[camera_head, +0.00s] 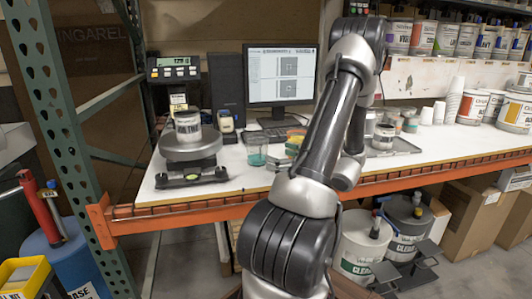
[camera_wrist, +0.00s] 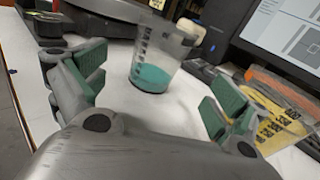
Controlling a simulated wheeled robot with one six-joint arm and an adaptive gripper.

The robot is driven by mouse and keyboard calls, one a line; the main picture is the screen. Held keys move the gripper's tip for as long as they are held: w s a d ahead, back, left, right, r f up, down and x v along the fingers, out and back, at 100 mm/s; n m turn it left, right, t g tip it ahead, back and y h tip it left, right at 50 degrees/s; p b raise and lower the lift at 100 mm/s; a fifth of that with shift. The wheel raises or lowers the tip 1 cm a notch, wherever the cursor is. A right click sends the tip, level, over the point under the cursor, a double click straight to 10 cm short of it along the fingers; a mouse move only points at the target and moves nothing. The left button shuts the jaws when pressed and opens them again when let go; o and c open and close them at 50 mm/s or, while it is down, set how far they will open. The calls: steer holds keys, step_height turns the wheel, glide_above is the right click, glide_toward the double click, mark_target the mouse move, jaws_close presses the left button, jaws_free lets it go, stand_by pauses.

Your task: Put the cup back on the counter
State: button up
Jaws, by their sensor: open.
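A clear cup (camera_head: 257,152) with teal liquid in its bottom stands upright on the white counter (camera_head: 233,183), to the right of the scale. In the wrist view the cup (camera_wrist: 158,62) is ahead of my gripper (camera_wrist: 152,88), roughly between the lines of its two green-padded fingers. The fingers are spread wide and touch nothing; the cup is apart from both.
A scale (camera_head: 190,147) with a paint can (camera_head: 187,126) on its plate stands left of the cup. A monitor (camera_head: 280,75) and keyboard are behind. Coloured items (camera_wrist: 270,105) lie right of the gripper. The counter's front edge (camera_head: 215,203) is orange.

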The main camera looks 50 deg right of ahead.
steer(key=shift+s+d, duration=0.15)
steer(key=shift+s, duration=0.9)
steer(key=a+r+n+g+y, duration=0.1)
steer(key=a, duration=0.1)
steer(key=w+a+r+n+y, duration=0.1)
steer(key=a+n, duration=0.1)
steer(key=a, duration=0.1)
steer(key=w+a+r+n+g+y, duration=0.1)
steer(key=a+y, duration=0.1)
steer(key=a, duration=0.1)
steer(key=shift+w+a+n+g, duration=0.1)
steer(key=shift+a+n+g, duration=0.05)
steer(key=shift+n+g, duration=0.2)
steer(key=s+a+r+n+g+y, duration=0.1)
steer(key=s+a+r+n+g, duration=0.15)
steer(key=a+n+g, duration=0.6)
steer(key=s+a+r+n+g+y, duration=0.15)
steer(key=s+a+n+g, duration=0.35)
steer(key=a, duration=0.7)
steer(key=s+r+n+t+h, duration=0.2)
steer(key=s+r+n+h, duration=0.3)
steer(key=n, duration=1)
steer(key=shift+s+r+t+h, duration=0.35)
steer(key=shift+r+h, duration=0.9)
steer(key=shift+h, duration=0.8)
steer(key=shift+w+d, duration=0.1)
